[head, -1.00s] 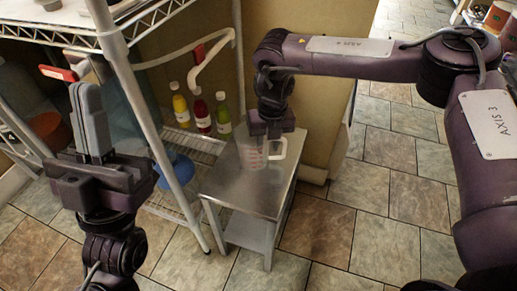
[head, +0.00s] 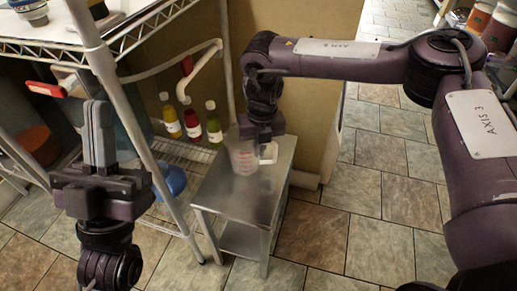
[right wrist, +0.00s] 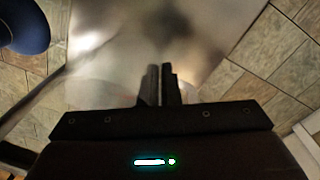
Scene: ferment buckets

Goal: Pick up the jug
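The jug (head: 243,160) is clear, with red markings and a pale handle (head: 268,153). It appears to stand upright on a small steel table (head: 235,196) in the head view. My right gripper (head: 261,140) is right over the jug at its rim and handle side. In the right wrist view its fingers (right wrist: 160,86) are nearly together with a thin gap, and the jug's faint rim curves beside them. They look shut on the jug; the exact contact is hidden. My left gripper (head: 99,135) points up at the left, fingers together and empty.
A white wire rack (head: 105,50) stands left of the table. Several bottles, including a red one (head: 192,124), sit on its lower shelf near a blue round object (head: 170,180). A tan wall panel (head: 290,100) is behind. Tiled floor is clear at front and right.

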